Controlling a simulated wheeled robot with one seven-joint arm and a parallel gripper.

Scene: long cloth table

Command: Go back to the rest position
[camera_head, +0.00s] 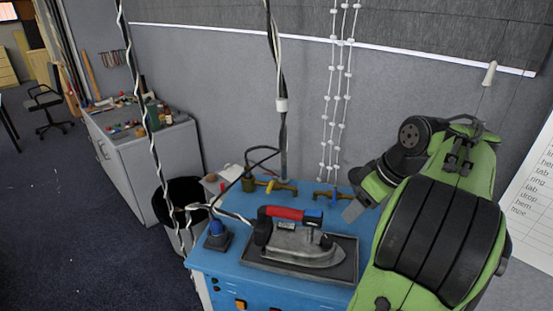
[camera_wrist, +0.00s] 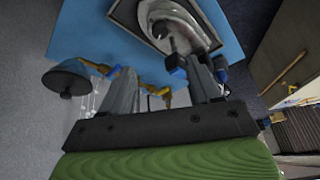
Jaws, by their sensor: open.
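My gripper (camera_head: 353,208) is to the right of the iron, behind it and apart from it, at the end of my green and black arm. In the wrist view my gripper (camera_wrist: 163,82) shows two grey fingers spread apart with nothing held between them. The grey iron (camera_head: 308,247) with a red handle lies on a dark tray (camera_head: 346,271) on the blue cabinet top (camera_head: 228,262). In the wrist view the iron (camera_wrist: 180,22) is at the top, beyond the fingers. My arm hides the cabinet's right end.
Brass valves (camera_head: 268,185) stand along the back of the cabinet. Cables (camera_head: 281,100) and a beaded white cord (camera_head: 342,90) hang close by. A blue and grey knob (camera_head: 217,235) is at the left. A black bin (camera_head: 185,192) and a cluttered grey cabinet (camera_head: 128,170) stand further left; open floor lies beyond.

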